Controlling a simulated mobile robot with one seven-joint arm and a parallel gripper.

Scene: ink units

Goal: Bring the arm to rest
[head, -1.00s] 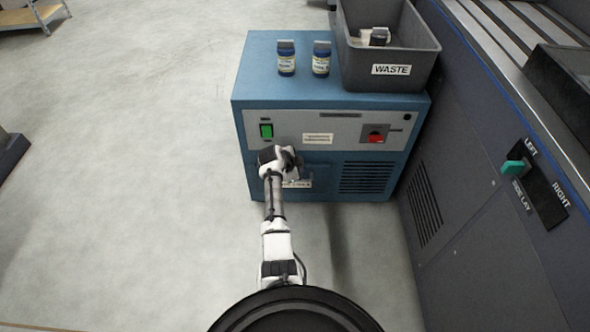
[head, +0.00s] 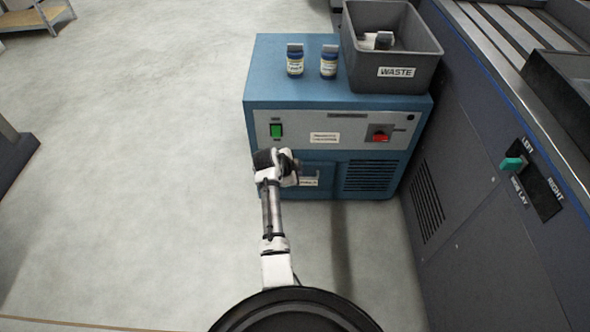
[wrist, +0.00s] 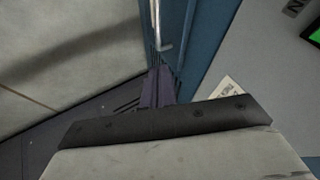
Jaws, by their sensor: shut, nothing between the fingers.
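My arm reaches forward in the head view, with its wrist and gripper (head: 291,167) in front of the lower left front of the blue cabinet (head: 268,90). The gripper is shut and empty. Its dark fingers (wrist: 157,86) show in the wrist view, near a pale metal handle (wrist: 161,28) on the blue cabinet; I cannot tell whether they touch it. In the head view my own wrist partly hides the cabinet's lower front and a white label (head: 310,182) there.
Two labelled jars (head: 295,63) and a grey WASTE bin (head: 420,72) stand on the cabinet. Its panel has a green switch (head: 276,131) and a red knob (head: 380,137). A large grey machine (head: 470,190) borders the right. The floor (head: 130,170) on the left is clear.

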